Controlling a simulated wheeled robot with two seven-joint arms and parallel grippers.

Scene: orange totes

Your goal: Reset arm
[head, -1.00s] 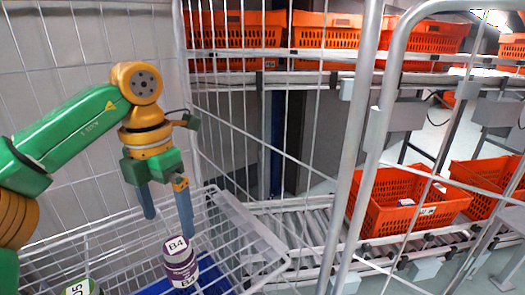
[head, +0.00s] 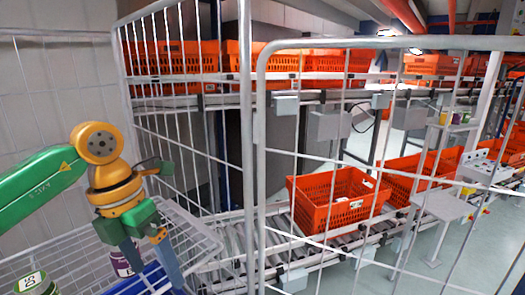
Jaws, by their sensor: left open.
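My left gripper (head: 155,262) is at the lower left of the head view, on a green and orange arm. Its two blue-grey fingers point down and are apart, with nothing held between them. A purple jar (head: 122,262) with a white label stands in the wire cart (head: 205,250), partly hidden behind the fingers. I cannot tell whether the fingers touch it. A can with a green label (head: 36,284) is at the bottom left edge. My right gripper is not in view.
The cart's tall wire side (head: 250,150) stands between my arm and the roller conveyor (head: 285,240). An orange tote (head: 335,198) sits on the conveyor, with small items inside. More orange totes (head: 165,68) line the upper shelf. Open floor (head: 450,260) lies at the right.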

